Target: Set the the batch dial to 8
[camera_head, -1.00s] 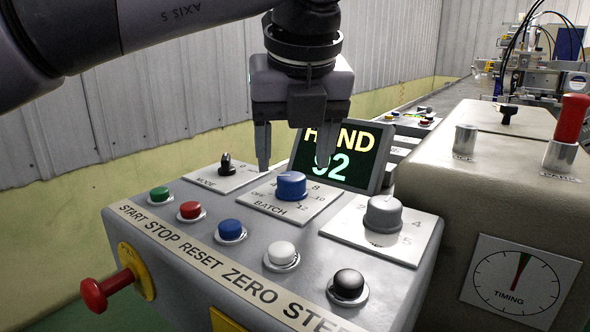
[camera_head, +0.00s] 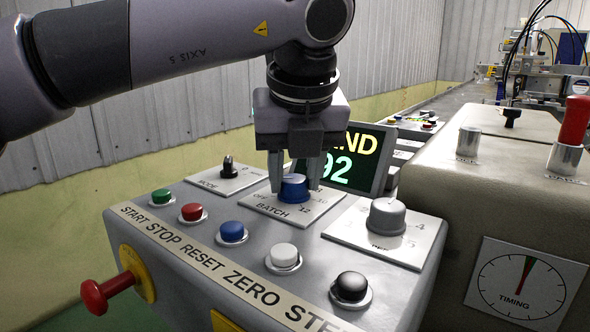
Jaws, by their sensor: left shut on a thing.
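The batch dial is a blue knob (camera_head: 293,189) on a white plate (camera_head: 272,212) labelled BATCH, in the middle of the sloped grey control panel. My left gripper (camera_head: 294,184) points down from above and is shut on the blue knob, one finger on each side. The plate shows OFF at the left and 10 and 12 at the right; the 8 and the knob's pointer cannot be made out behind the fingers. My right gripper is not in view.
Left of the dial is the black MODE knob (camera_head: 229,167); right is a grey knob (camera_head: 386,216). Several push buttons line the front, with a red knob (camera_head: 97,297) at the panel's left end. A display (camera_head: 352,160) stands behind.

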